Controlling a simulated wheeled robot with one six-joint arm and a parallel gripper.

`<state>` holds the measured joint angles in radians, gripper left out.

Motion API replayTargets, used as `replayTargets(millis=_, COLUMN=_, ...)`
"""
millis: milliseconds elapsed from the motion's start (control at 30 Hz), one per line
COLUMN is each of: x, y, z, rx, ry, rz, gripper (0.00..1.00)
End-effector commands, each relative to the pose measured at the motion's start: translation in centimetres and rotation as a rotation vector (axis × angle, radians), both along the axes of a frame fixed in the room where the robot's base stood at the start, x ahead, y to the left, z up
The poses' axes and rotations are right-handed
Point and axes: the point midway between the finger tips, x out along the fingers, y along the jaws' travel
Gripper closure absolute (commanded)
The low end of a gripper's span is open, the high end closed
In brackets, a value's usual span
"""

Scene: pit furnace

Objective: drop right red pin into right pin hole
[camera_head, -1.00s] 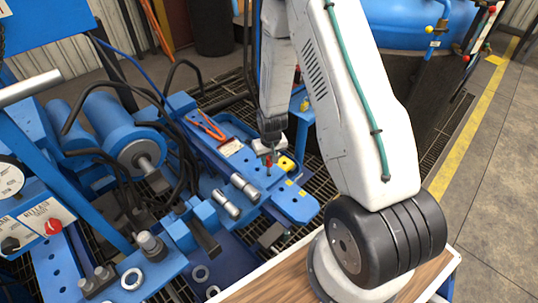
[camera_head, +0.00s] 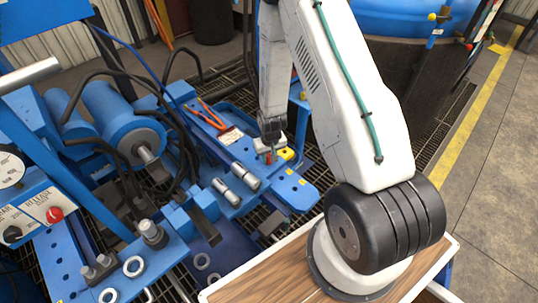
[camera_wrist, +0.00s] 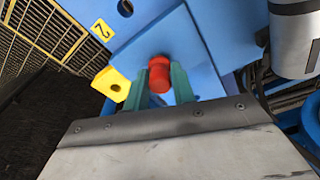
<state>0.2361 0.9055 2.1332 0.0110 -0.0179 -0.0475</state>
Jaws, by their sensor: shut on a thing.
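The red pin (camera_wrist: 159,76) is between the two green fingers of my gripper (camera_wrist: 160,90) in the wrist view. My gripper is shut on it. In the head view the red pin (camera_head: 268,158) shows as a small red spot below my gripper (camera_head: 270,152), over the blue plate (camera_head: 285,182). The wrist view shows the blue plate (camera_wrist: 205,40) behind the pin. The pin's lower end and any hole under it are hidden, so I cannot tell whether the pin touches the plate. One dark hole (camera_wrist: 125,8) shows at the top of the wrist view.
A yellow block (camera_head: 286,153) stands close beside my gripper, and also shows in the wrist view (camera_wrist: 112,84). Two silver cylinders (camera_head: 235,184) lie left of the gripper. Orange-handled pliers (camera_head: 212,118) lie behind on the blue bench. A yellow "2" tag (camera_wrist: 102,30) marks the plate.

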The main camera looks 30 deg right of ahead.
Motion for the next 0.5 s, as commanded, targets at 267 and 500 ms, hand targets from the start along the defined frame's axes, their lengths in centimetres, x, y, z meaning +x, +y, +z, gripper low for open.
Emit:
replayTargets(millis=267, x=0.03, y=-0.01, z=0.02, rx=0.000, ry=-0.001, rz=0.000, gripper=1.00)
replayTargets(millis=500, x=0.03, y=-0.01, z=0.03, rx=0.000, ry=-0.001, rz=0.000, gripper=0.49)
